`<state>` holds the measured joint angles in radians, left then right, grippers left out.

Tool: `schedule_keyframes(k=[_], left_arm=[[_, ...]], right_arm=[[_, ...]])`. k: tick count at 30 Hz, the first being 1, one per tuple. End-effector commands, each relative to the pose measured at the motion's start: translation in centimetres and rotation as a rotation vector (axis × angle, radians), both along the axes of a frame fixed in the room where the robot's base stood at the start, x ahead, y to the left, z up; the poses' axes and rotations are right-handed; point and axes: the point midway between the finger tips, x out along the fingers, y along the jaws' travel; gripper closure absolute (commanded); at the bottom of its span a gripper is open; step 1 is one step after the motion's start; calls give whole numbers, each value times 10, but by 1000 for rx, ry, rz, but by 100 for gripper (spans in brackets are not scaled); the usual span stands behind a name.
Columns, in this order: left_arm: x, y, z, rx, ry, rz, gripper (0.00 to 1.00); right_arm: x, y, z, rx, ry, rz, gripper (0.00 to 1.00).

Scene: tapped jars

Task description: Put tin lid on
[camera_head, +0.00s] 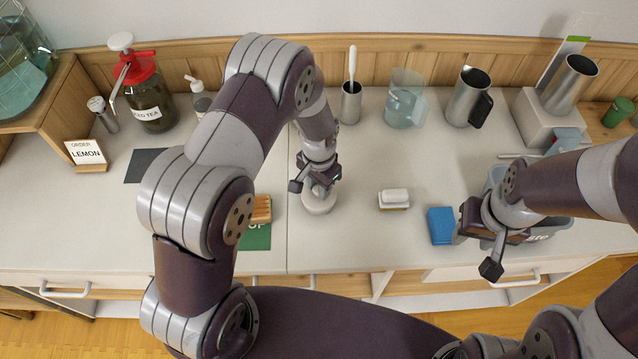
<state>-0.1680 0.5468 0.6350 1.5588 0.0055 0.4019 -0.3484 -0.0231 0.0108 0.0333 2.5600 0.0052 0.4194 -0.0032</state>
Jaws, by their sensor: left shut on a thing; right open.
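My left gripper (317,186) points down at the middle of the counter and is shut on a pale round thing (319,204). The fingers and wrist cover its top, so I cannot tell whether it is the tin lid alone or a lidded tin. It is at or just above the counter top. My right gripper (474,244) is open at the right, in front of a grey bin (560,224) and beside a blue sponge (440,226). A small green container (617,111) stands at the far right; I cannot tell whether it is the tin.
A jar with a red lid (150,105), a utensil cup (351,105), a glass beaker (404,100) and a metal pitcher (468,98) stand along the back. A white block on a dish (394,198) lies right of my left gripper. Counter space between them is clear.

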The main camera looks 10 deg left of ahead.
Motion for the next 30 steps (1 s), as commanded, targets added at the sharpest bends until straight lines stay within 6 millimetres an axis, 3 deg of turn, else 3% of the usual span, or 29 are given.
schedule_keyframes(k=[5, 6, 8, 19, 30], left_arm=[[0, 0, 0, 0, 0, 0, 97], [0, 0, 0, 0, 0, 0, 58], [0, 0, 0, 0, 0, 0, 39], [1, 0, 7, 0, -2, 0, 38], [1, 0, 99, -1, -5, 0, 38]], right_arm=[[0, 0, 0, 0, 0, 0, 57], [0, 0, 0, 0, 0, 0, 57], [0, 0, 0, 0, 0, 0, 57], [0, 0, -3, 0, 0, 0, 57], [0, 0, -21, 0, 0, 0, 57]])
